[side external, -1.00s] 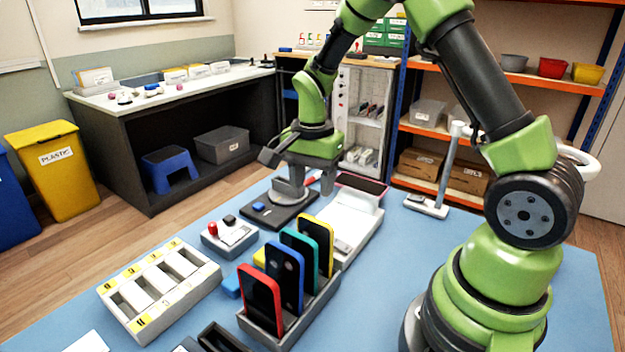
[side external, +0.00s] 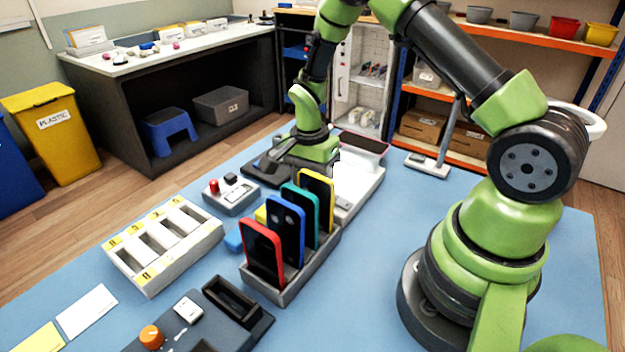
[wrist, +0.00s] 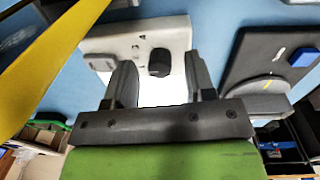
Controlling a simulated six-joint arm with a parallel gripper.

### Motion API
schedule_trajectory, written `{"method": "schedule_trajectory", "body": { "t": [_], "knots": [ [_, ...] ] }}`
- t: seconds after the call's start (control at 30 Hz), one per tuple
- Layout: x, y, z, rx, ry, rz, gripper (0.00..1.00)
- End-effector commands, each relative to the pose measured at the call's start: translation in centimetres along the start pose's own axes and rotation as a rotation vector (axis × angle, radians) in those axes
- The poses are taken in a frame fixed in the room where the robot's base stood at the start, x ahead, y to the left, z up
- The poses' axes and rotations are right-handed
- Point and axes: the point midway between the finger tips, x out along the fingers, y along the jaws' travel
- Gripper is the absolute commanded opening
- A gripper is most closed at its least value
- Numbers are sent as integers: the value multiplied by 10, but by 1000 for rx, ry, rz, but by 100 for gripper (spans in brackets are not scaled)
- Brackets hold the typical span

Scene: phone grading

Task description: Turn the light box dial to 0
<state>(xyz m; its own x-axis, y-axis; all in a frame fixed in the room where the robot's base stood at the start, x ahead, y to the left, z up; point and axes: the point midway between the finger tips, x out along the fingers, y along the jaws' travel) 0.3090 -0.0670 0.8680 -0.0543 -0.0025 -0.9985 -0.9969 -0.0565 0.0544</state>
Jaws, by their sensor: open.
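The light box (wrist: 111,43) is a white box with a bright, glowing panel between my fingers in the wrist view. Its dark round dial (wrist: 159,62) stands between my two fingertips, seemingly without touching either. I cannot read the dial's setting. In the side view the light box (side external: 358,188) lies behind the phone rack, partly hidden by phones and my arm. My gripper (wrist: 160,64) is open and empty, pointed at the dial. In the side view my gripper (side external: 296,165) is low over the box's left side, its fingertips hidden.
A rack (side external: 283,292) holds several upright coloured phones just in front of the light box. A yellow phone (wrist: 62,42) crosses the wrist view's left side, close to my gripper. A dark plate with a round stand (wrist: 244,60) is on the right. An orange knob (side external: 151,337) is on a separate dark box.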

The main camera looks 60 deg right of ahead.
Motion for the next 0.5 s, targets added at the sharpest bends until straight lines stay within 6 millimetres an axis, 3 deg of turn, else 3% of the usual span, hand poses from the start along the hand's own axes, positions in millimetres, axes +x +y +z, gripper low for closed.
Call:
{"method": "schedule_trajectory", "body": {
  "t": [0.33, 0.37, 0.5],
  "knots": [
    [6, 0, 0, 0, 0, -1, 50],
    [6, 0, 0, 0, 0, -1, 48],
    [6, 0, 0, -1, 0, -1, 16]
  ]
}}
